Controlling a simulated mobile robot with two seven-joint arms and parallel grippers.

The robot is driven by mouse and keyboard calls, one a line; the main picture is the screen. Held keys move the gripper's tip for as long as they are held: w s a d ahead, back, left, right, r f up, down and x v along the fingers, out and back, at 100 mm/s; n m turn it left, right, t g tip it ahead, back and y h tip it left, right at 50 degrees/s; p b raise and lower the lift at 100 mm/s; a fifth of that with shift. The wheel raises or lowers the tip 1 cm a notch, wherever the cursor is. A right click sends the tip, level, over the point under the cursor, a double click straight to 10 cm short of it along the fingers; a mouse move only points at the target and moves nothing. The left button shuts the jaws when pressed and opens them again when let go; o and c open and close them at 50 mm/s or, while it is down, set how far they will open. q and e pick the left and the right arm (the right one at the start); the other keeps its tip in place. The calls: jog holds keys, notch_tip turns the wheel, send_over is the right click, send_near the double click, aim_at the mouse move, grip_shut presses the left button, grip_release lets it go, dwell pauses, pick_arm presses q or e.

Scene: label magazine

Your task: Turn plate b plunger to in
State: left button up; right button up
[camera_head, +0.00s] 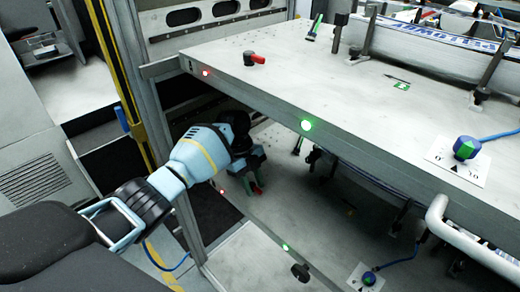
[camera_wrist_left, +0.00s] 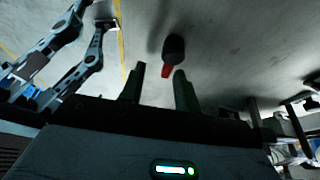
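The lower plate (camera_head: 300,235) lies under the upper plate and is taken as plate b. Its plunger, a black knob with a red tip (camera_wrist_left: 173,48), shows in the left wrist view, with the red end pointing toward my gripper. In the head view only its red part (camera_head: 257,190) shows, beside my fingers. My left gripper (camera_head: 250,184) reaches under the upper plate. In the left wrist view its dark green fingers (camera_wrist_left: 160,72) are open, with the red end lying in line with the gap between their tips. Contact cannot be told. My right gripper is not in view.
The upper plate (camera_head: 270,90) hangs over my left gripper and has a similar red-and-black plunger (camera_head: 253,58). Green lights (camera_head: 306,125) and red lights mark the plate edges. A blue-green knob (camera_head: 466,148) sits at right. A metal frame post (camera_head: 150,110) stands left of the plates.

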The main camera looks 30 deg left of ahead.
pick_arm(q)
jog(key=shift+d+f, duration=0.1)
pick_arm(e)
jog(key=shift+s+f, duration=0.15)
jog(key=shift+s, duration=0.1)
pick_arm(q)
jog(key=shift+r, duration=0.55)
jog(key=r, duration=0.3)
jog(key=shift+s+p, duration=0.25)
jog(key=shift+p, duration=0.05)
jog(key=s+d+p, duration=0.1)
jog(key=s+d, duration=0.2)
jog(key=s, duration=0.4)
jog(key=s+d+r+p, duration=0.1)
jog(key=s+d, duration=0.2)
jog(key=s, duration=0.4)
jog(key=shift+d, duration=0.3)
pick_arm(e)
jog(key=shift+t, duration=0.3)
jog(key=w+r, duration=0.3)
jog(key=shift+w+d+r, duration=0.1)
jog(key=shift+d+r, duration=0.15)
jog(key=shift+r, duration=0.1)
